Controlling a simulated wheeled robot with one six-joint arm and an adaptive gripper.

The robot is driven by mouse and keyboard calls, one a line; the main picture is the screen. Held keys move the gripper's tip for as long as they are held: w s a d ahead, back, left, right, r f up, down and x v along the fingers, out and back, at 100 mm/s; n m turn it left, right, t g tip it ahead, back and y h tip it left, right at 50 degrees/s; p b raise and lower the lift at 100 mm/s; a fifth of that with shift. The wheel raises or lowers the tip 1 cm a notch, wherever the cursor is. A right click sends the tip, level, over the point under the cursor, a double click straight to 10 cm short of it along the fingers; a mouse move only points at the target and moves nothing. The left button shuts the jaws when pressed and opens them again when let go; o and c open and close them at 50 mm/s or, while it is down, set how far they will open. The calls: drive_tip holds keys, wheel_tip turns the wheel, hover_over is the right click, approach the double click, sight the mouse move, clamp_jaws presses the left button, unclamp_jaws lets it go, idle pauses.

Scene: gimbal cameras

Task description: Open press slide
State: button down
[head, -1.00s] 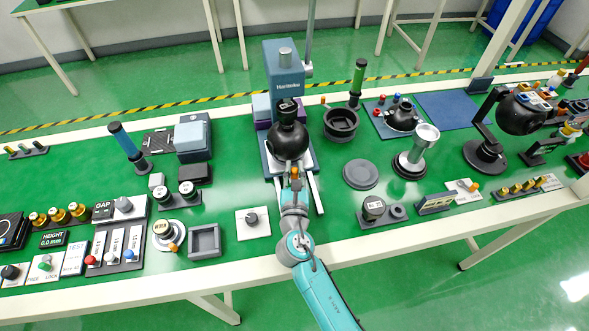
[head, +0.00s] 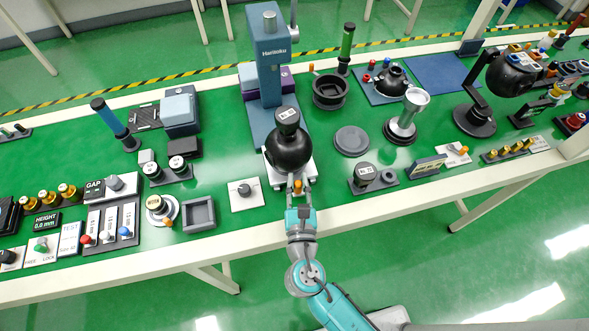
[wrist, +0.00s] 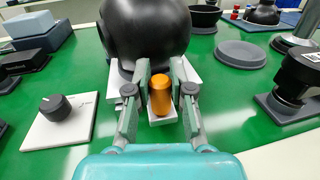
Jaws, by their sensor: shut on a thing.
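The blue press (head: 270,65) stands at the back of the table, with its base (head: 260,118) reaching forward. Its white slide (head: 308,168) is drawn out at the front and carries a black round body (head: 289,145) with a black knob on top. My gripper (head: 298,187) is at the slide's front, shut on the orange handle (wrist: 160,94). In the wrist view, the fingers of my gripper (wrist: 161,97) stand on both sides of this handle. The black body hides the slide's rear part.
A white plate with a black dial (head: 245,190) lies left of the slide. A grey disc (head: 351,140) and a block with a black knob (head: 366,172) lie to the right. The table's front edge (head: 250,228) runs beneath my arm.

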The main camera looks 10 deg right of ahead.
drive_tip(key=shift+s+f, duration=0.1)
drive_tip(key=shift+s, duration=0.05)
drive_tip(key=c, duration=1)
unclamp_jaws()
drive_tip(key=shift+s, duration=0.1)
drive_tip(key=shift+s+a, duration=0.4)
drive_tip(key=shift+s, duration=1.55)
drive_tip(key=shift+s+a, duration=0.4)
drive_tip(key=shift+s, duration=1.55)
drive_tip(key=shift+s+a, duration=0.4)
drive_tip(key=shift+s, duration=1.55)
